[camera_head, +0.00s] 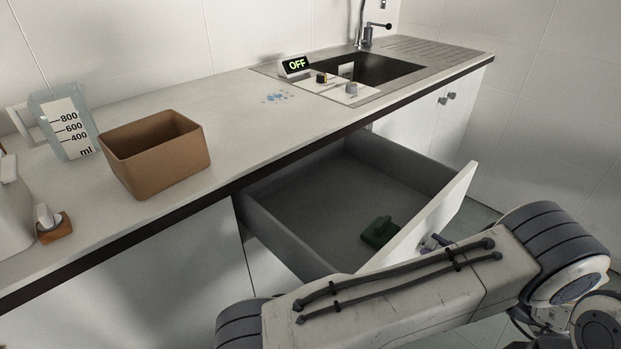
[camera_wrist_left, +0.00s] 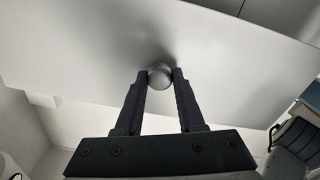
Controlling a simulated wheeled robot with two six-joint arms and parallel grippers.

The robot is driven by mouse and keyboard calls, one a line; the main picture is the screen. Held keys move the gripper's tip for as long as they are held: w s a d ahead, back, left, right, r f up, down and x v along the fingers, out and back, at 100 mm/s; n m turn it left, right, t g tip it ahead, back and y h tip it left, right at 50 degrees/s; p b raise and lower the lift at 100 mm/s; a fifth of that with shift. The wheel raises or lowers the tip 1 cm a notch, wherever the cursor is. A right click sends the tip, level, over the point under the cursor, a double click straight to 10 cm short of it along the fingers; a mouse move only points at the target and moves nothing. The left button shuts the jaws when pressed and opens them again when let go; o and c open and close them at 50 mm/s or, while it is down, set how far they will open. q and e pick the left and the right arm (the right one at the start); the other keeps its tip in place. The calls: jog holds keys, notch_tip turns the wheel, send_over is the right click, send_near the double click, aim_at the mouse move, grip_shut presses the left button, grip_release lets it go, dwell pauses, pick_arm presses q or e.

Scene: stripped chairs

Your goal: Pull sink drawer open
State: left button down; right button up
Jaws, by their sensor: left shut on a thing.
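The sink drawer (camera_head: 310,200) stands pulled well out from under the counter, with its grey inside in view. A green object (camera_head: 380,232) lies in it near the front. My left gripper (camera_head: 432,243) is at the outer side of the white drawer front (camera_head: 460,197), mostly hidden behind my arm in the head view. In the left wrist view my left gripper (camera_wrist_left: 160,76) is shut on the round grey drawer knob (camera_wrist_left: 160,77), one finger on each side. My right gripper is not in view.
The counter (camera_head: 215,105) holds a brown box (camera_head: 155,155), a measuring jug (camera_head: 65,122) and a sink (camera_head: 365,70) with an OFF display (camera_head: 295,66). Closed cupboard doors (camera_head: 425,115) stand right of the drawer. Floor (camera_head: 480,217) shows beyond the drawer front.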

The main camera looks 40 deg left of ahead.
pick_arm(q)
jog(key=shift+c, duration=1)
grip_release()
jog(key=shift+d, duration=0.1)
jog(key=d, duration=0.2)
jog(key=d+b, duration=0.1)
jog(key=d, duration=0.2)
jog(key=shift+s+d+b, duration=0.25)
jog(key=shift+d+b, duration=0.1)
jog(key=shift+d, duration=0.05)
